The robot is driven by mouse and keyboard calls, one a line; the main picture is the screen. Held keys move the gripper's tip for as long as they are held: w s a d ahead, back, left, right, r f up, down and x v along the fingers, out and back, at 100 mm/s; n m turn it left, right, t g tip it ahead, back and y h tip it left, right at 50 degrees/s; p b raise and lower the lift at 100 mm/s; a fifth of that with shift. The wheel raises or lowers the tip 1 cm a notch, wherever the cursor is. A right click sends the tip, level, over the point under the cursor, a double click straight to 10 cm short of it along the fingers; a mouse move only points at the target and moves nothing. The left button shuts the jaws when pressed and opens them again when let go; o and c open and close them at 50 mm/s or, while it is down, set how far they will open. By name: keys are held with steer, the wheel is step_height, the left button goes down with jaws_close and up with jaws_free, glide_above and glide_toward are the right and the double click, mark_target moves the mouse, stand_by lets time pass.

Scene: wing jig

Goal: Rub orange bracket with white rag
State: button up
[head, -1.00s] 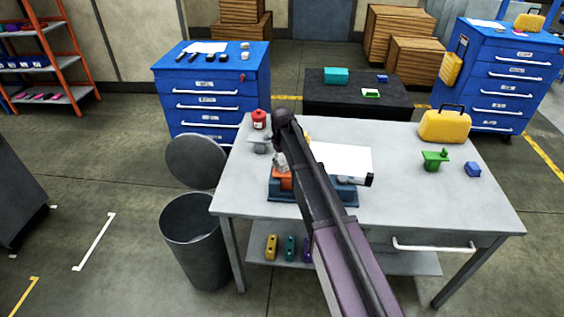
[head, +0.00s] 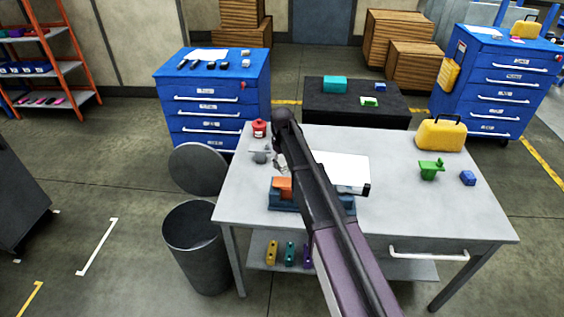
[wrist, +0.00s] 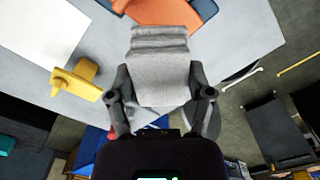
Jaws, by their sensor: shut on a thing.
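The white rag (wrist: 160,65), greyish and folded, is between the fingers of my gripper (wrist: 161,88) in the wrist view. My gripper is shut on it. In the head view, the rag (head: 280,163) shows as a small pale patch beside my dark arm. The orange bracket (head: 282,187) sits on a blue fixture (head: 284,204) on the workbench, partly hidden by my arm. The bracket also shows at the top of the wrist view (wrist: 165,10), just beyond the rag. In the head view a small gap shows between rag and bracket.
The grey workbench (head: 430,210) also holds a red can (head: 259,127), a grey part (head: 261,155), a white sheet (head: 345,168), a green part (head: 431,169), a blue block (head: 467,178) and a yellow case (head: 440,133). A yellow part (wrist: 75,80) stands near the rag. The bench's right front is clear.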

steer(key=shift+r, duration=0.5)
steer(key=shift+p, duration=0.3)
steer(key=shift+r+p, duration=1.5)
